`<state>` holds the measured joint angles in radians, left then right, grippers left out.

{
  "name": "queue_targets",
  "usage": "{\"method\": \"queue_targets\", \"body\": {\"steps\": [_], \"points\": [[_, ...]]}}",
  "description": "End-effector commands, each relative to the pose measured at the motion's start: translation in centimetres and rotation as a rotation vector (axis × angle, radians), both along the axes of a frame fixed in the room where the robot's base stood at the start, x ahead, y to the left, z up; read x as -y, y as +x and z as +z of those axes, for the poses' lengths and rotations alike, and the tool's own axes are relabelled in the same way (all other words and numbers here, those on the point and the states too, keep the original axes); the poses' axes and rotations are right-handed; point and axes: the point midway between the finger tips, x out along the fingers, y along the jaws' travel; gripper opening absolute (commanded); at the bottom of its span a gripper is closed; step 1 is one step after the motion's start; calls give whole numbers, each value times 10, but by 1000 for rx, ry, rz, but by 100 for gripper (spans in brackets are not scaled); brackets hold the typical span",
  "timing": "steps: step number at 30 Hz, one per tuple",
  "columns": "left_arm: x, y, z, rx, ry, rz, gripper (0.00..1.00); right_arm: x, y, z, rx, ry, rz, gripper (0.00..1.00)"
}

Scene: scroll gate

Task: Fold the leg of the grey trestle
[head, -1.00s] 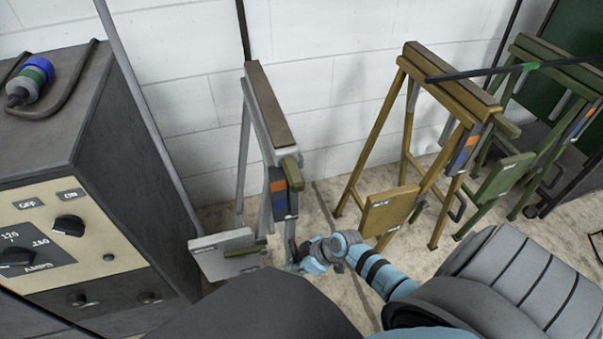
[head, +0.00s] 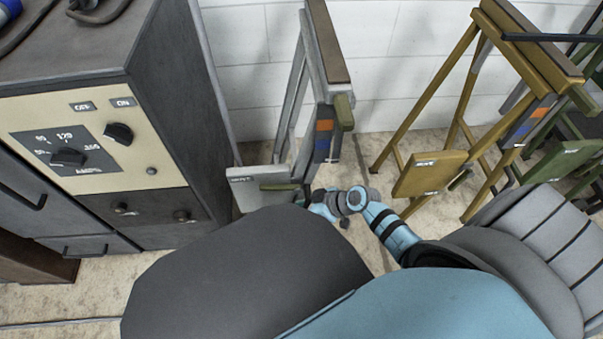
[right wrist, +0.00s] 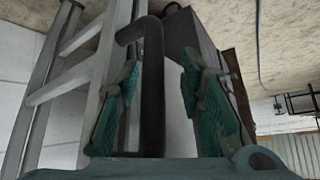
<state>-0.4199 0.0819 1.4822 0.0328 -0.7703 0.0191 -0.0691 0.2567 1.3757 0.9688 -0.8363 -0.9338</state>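The grey trestle (head: 309,72) stands against the white wall in the head view, with a brown top edge and an orange-and-blue marked panel. A pale labelled plate (head: 258,190) sits low on it. My right arm reaches to its lower part, where the fingertips are hidden. In the right wrist view my right gripper (right wrist: 158,68) is open, its green pads on either side of a dark hooked handle (right wrist: 152,100). A gap shows between the handle and the right pad; contact on the left pad is unclear. My left gripper is not in view.
A dark cabinet with a beige dial panel (head: 95,140) stands close left of the grey trestle. A yellow trestle (head: 430,175) stands to the right, with a green trestle (head: 565,160) beyond it. Some bare floor lies between the grey and yellow trestles.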

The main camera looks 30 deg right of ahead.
Motion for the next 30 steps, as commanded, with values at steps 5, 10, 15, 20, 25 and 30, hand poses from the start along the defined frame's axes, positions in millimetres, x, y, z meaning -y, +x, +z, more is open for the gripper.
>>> {"method": "queue_targets", "body": {"steps": [5,10,15,20,25,30], "points": [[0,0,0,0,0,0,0,2,-1,-1,-2,-3,-2,35],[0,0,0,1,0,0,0,11,-9,9,-1,-8,-1,35],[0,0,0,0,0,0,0,30,-33,42,-1,-11,4,35],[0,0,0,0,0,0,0,48,-54,71,-3,-9,4,35],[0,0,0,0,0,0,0,55,-64,85,-2,-3,2,35],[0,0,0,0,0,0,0,55,-64,86,-2,-1,0,35]]}}
